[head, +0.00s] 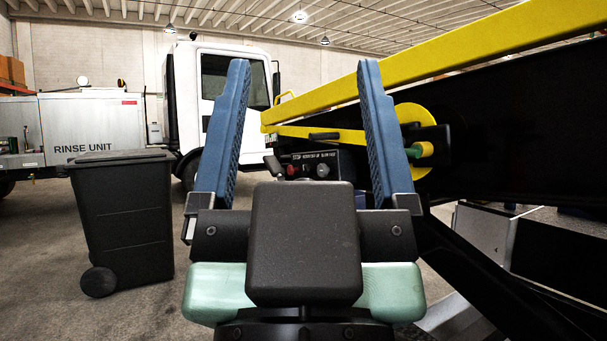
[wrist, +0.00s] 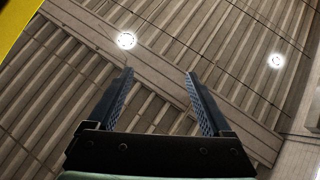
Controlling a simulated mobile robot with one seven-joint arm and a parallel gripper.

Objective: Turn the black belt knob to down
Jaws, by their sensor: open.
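A small black control panel (head: 340,160) with white lettering shows in the head view, between and beyond my gripper's fingers. It bears a red button or knob (head: 292,171) at the left and a round black knob (head: 323,171) at the right. The lettering and the knob's pointing direction are too small to read. My gripper (head: 304,64) has its two blue fingers wide apart with nothing between them, pointing upward in the picture and well apart from the panel. In the wrist view my gripper (wrist: 159,73) is open and points at the ceiling; no panel shows there.
The belt loader's yellow rail (head: 450,52) and dark side fill the right. A yellow disc (head: 415,115) with a green-ended part sits beside my right finger. A black wheeled bin (head: 122,215), a rinse unit (head: 90,125) and a white truck (head: 215,95) stand at left.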

